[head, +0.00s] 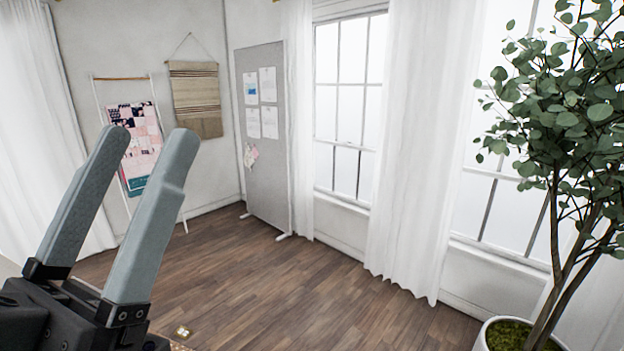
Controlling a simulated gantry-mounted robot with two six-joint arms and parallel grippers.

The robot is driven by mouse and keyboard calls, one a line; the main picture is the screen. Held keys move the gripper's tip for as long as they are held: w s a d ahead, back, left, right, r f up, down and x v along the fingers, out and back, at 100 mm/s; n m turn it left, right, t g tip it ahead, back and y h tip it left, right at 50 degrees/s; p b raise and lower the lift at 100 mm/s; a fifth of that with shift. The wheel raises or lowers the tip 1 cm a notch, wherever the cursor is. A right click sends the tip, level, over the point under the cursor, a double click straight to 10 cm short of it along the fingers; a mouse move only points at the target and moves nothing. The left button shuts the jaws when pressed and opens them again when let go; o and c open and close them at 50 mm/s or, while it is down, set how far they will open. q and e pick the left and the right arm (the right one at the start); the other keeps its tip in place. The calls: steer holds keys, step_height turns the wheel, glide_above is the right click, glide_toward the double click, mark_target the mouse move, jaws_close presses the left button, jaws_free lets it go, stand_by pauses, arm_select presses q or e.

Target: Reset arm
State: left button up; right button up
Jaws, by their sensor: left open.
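My left gripper (150,153) is at the lower left of the head view, close to the camera. Its two grey fingers point up and are apart, with nothing between them. Its black base is cut off by the picture's lower left corner. My right gripper is not in view. No cabinet shows clearly in this view.
A potted tree (575,110) stands at the right. A grey pinboard (266,190) and a ladder rack (186,222) with a quilt (142,140) stand along the walls. A white curtain (425,150) hangs by the windows. The wooden floor (290,290) in the middle is clear.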

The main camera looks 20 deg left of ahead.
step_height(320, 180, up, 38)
steer(key=p, duration=3.8)
